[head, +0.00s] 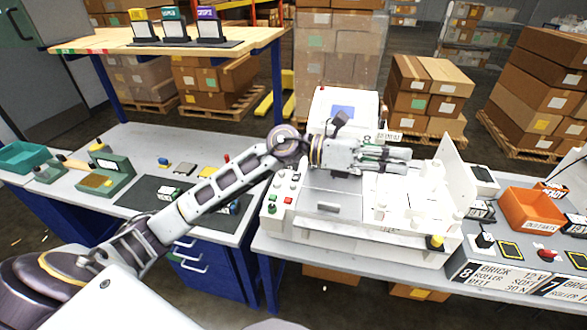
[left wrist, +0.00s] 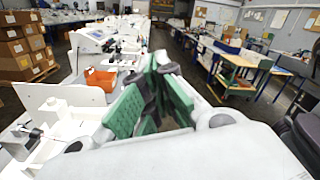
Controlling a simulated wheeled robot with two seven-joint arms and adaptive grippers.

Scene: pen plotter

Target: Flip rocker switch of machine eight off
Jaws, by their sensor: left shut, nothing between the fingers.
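A panel with a white label (head: 505,279) reading 8, BRICK, ROLLER, BELT stands at the right of the head view. On its top, a small black switch-like part (head: 485,240) sits beside a yellow-bordered square (head: 510,250) and a red button (head: 547,255). I cannot tell the rocker's position at this size. My left gripper (head: 404,160) is shut and empty, above the white plotter-like machine (head: 345,205), left of and farther back than the panel. Its green fingers (left wrist: 152,100) fill the middle of the left wrist view. My right gripper is not seen.
An orange bin (head: 528,209) stands behind the panel; it also shows in the left wrist view (left wrist: 101,79). An upright white plate (head: 447,172) rises between my left gripper and the panel. A yellow-topped knob (head: 435,243) sits at the machine's front right.

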